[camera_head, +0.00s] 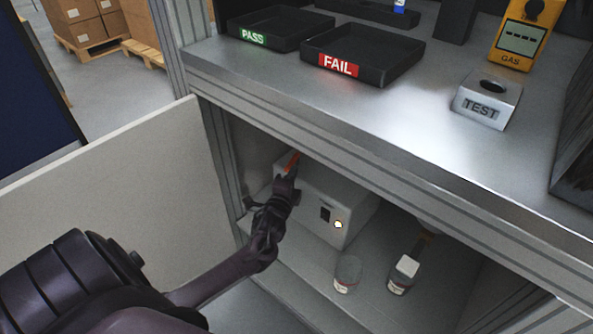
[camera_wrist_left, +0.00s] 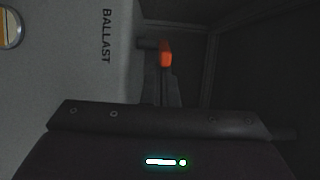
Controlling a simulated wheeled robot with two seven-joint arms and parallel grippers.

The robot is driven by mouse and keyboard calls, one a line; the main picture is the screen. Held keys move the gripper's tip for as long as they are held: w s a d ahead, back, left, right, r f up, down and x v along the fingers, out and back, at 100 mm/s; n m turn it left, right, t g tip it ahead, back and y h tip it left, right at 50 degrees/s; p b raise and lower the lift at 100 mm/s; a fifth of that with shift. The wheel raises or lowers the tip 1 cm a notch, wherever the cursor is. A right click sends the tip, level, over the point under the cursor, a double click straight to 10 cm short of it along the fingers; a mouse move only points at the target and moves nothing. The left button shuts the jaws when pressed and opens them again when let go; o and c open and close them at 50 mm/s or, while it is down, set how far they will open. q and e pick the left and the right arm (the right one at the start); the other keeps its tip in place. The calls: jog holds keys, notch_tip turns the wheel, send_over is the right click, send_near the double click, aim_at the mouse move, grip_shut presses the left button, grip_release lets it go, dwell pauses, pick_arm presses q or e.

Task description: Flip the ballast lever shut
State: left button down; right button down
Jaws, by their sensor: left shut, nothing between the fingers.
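The ballast unit is a pale grey box (camera_head: 325,208) on the shelf inside the open cabinet, with a dark switch and a small glowing light on its front. In the left wrist view the box (camera_wrist_left: 60,75) carries the word BALLAST. The lever has an orange-red handle (camera_head: 292,163) at the box's left end; it also shows in the wrist view (camera_wrist_left: 165,53). My left gripper (camera_head: 284,183) is shut and empty, its fingertips right at the lever handle. I cannot tell whether they touch. My right gripper is not in view.
A pale cabinet door (camera_head: 100,205) stands open at left. Two small jars (camera_head: 347,272) (camera_head: 404,272) stand on the shelf in front of the box. The bench top above holds a PASS tray (camera_head: 280,28), a FAIL tray (camera_head: 364,55), a TEST block (camera_head: 487,100) and a yellow gas meter (camera_head: 521,35).

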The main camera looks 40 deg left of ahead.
pick_arm(q)
jog(key=shift+s+a+m+t+h+p, duration=0.2)
jog(key=shift+a+m+h, duration=0.3)
jog(key=shift+h, duration=0.35)
jog(key=shift+s+a+m+t+h+p, duration=0.1)
jog(key=shift+a+m+t+h, duration=0.2)
jog(key=shift+m+h, duration=0.45)
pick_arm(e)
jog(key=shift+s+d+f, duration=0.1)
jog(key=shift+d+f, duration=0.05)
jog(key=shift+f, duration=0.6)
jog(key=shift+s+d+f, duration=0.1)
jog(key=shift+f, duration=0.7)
